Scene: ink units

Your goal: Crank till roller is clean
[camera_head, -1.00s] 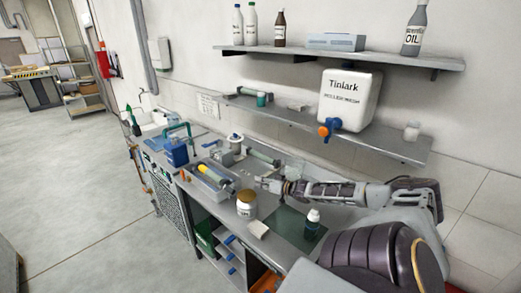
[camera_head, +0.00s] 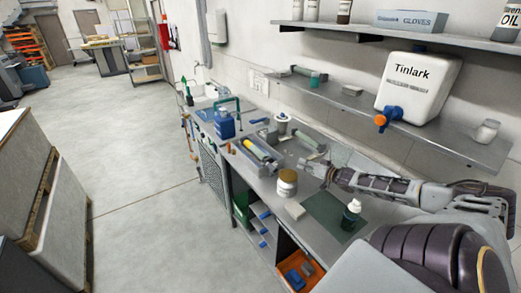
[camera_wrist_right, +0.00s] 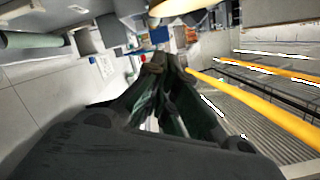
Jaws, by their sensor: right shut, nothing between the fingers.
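A grey wash tray (camera_head: 262,165) with a roller (camera_head: 255,148), yellow and pale green, sits on the steel bench (camera_head: 315,187). A second green roller (camera_head: 308,140) lies behind it, near the wall. My right gripper (camera_head: 306,166) is to the right of the tray, low over the bench, apart from the roller. In the right wrist view its dark fingers (camera_wrist_right: 165,68) are together with nothing held. I cannot make out a crank handle clearly in either view. My left gripper is not in view.
A cream jar (camera_head: 287,185), a green mat (camera_head: 334,212) and a dark bottle (camera_head: 351,213) stand near my right arm. A blue container (camera_head: 224,124) is at the bench's far end. Open floor lies left of the bench.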

